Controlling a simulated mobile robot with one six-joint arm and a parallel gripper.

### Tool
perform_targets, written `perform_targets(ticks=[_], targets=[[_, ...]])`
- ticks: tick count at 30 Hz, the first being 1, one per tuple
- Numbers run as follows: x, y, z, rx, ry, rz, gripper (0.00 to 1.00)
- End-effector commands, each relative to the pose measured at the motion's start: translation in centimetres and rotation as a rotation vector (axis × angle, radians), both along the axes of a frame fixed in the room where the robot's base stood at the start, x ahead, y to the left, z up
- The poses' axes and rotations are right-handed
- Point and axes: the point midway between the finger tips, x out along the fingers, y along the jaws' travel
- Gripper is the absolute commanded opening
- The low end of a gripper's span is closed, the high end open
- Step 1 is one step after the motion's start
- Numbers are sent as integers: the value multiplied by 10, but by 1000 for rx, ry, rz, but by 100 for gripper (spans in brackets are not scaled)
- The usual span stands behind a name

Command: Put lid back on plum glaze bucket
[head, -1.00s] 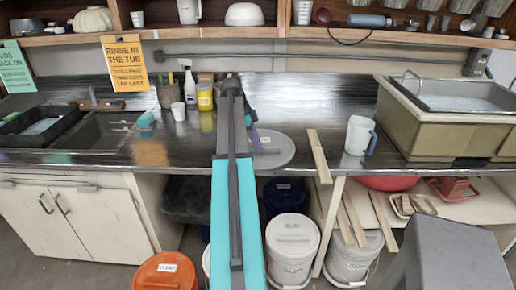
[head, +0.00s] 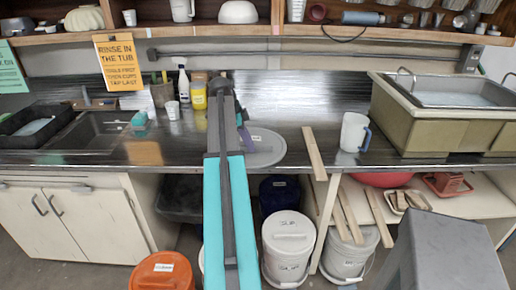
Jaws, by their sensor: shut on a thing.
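A round pale-grey lid (head: 268,156) with a small white label is at the counter's front edge, just right of my arm. My gripper (head: 243,128) is at the lid's upper left, mostly hidden behind my arm, and is shut on the lid. Its fingertips and the exact grip do not show clearly. A dark purplish piece shows there beside the arm. I cannot tell whether the lid touches the counter. I cannot make out an open plum bucket. A dark blue-violet bucket (head: 280,195) with a label stands in shadow under the counter; its top is partly hidden.
A white lidded bucket (head: 287,250) marked SLIP, another pale bucket (head: 350,255) and an orange lidded bucket (head: 162,272) stand on the floor. Wooden slats (head: 314,153) jut over the counter edge. A white mug (head: 353,132) stands on the counter. A grey block (head: 450,255) fills the lower right.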

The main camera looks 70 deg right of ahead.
Motion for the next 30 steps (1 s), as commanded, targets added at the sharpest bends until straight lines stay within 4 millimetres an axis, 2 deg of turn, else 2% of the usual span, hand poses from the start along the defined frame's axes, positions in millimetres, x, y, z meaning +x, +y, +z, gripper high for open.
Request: perform_targets(ticks=[5, 14, 23, 30], targets=[[32, 19, 1, 0, 0, 117, 0], [116, 74, 2, -1, 0, 446, 0], [197, 144, 5, -1, 0, 807, 0], [255, 212, 7, -2, -1, 1106, 0]])
